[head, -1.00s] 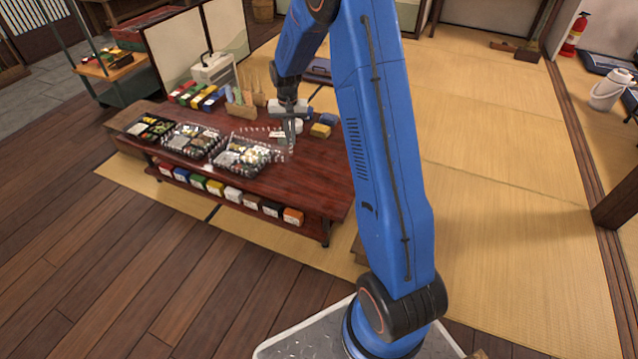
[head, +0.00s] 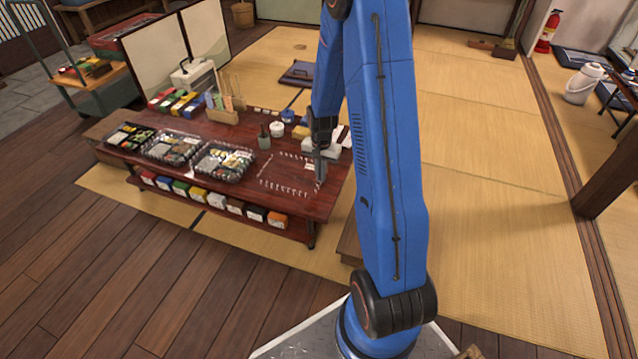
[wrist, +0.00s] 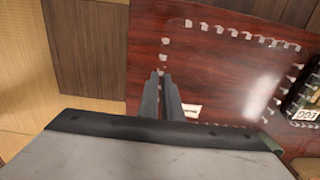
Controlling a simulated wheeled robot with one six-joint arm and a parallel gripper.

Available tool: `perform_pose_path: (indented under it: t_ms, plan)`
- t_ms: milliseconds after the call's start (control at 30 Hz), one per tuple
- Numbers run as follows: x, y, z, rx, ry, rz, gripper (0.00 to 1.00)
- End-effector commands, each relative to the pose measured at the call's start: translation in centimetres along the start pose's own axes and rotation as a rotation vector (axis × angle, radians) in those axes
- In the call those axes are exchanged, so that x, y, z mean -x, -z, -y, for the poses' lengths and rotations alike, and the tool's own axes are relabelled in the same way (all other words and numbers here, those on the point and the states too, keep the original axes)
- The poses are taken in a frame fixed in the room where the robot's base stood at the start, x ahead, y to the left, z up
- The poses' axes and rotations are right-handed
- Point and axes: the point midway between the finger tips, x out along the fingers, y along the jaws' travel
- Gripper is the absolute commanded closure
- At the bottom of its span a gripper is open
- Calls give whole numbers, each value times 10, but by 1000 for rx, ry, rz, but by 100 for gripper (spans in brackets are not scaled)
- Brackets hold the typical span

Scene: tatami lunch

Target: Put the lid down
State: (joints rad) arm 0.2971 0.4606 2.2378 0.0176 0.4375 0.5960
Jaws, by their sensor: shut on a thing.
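The clear lid (head: 284,188) shows mainly as a dashed outline of pale rim marks over the right part of the dark red table. Its rim also shows in the wrist view (wrist: 247,35), with bare wood visible through it. My gripper (head: 320,180) is shut on the lid's right edge in the head view; its narrow fingers also show in the wrist view (wrist: 161,75). The lid looks flat and low, but I cannot tell whether it touches the table.
Two more bento boxes (head: 172,147) (head: 130,137) stand further left on the table (head: 240,196). A dark bottle (head: 264,137), a white pot (head: 277,129) and a wooden holder (head: 222,116) stand behind. Coloured boxes (head: 234,207) line the lower shelf.

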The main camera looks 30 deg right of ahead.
Motion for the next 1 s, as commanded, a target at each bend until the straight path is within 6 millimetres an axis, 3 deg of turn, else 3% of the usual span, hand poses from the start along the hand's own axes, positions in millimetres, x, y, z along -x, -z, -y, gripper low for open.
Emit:
perform_pose_path:
  t_ms: [400,767,867,1000]
  plan:
    - [-42,-1,-1,1,-2,2,100]
    - [-45,0,0,1,-1,1,100]
    - [-44,0,0,1,0,0,76]
    - [-44,0,0,1,0,1,76]
